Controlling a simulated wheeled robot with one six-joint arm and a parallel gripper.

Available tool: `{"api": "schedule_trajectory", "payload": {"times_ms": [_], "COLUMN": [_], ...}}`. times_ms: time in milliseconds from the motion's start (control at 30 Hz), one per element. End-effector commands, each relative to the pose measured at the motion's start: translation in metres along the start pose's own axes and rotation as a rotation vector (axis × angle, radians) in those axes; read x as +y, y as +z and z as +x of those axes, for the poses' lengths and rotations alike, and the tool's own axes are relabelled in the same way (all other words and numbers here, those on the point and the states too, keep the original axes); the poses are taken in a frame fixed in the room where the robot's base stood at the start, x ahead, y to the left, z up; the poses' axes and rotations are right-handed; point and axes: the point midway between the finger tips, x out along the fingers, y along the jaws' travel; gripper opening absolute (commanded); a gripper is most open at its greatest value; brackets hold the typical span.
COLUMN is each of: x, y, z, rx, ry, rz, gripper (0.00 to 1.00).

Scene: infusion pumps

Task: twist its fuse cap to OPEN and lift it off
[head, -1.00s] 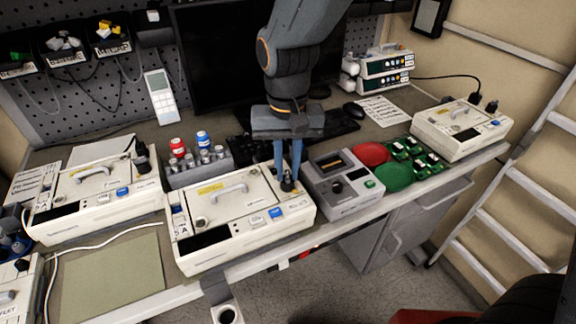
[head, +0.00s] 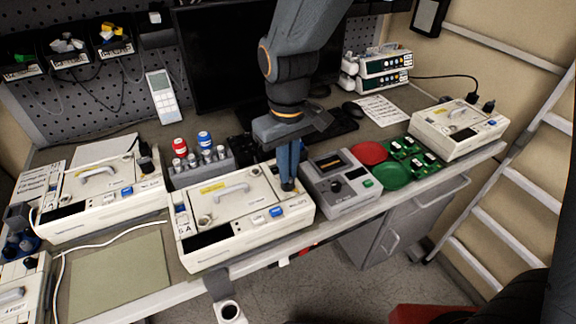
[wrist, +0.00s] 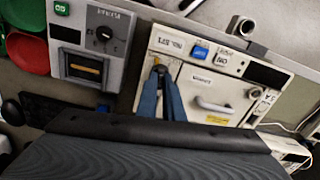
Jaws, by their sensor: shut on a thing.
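The cream infusion pump (head: 245,236) in the middle of the bench has a handle on its lid, a dark display and a blue button on its front. My gripper (head: 288,184) points down at the right end of this pump, fingers close together. In the wrist view my blue fingertips (wrist: 160,72) are shut on the small dark fuse cap (wrist: 160,68) at the pump's corner. The fingers hide most of the cap, so its marking cannot be read. I cannot tell whether the cap is still seated.
A grey tester box (head: 341,184) with a dial stands close on the right. Behind the pump is a rack of vials (head: 201,167). Red (head: 369,152) and green (head: 391,173) round trays lie further right. Other pumps stand left (head: 97,200) and far right (head: 458,130).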

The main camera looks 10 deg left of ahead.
Motion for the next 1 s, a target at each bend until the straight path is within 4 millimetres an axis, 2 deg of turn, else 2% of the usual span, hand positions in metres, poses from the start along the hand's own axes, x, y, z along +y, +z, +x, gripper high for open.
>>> {"api": "schedule_trajectory", "payload": {"times_ms": [367,400,533,833,1000], "x": [0.000,0.000,0.000,0.000,0.000], "y": [-0.001,-0.001,-0.001,-0.001,0.000], "z": [-0.001,-0.001,-0.001,-0.002,-0.015], "rx": [0.002,0.002,0.002,0.003,0.002], "ry": [0.000,0.000,0.000,0.000,0.000], "rz": [-0.044,-0.044,-0.043,-0.042,-0.042], "gripper": [0.00,0.09,0.29,0.29,0.29]}}
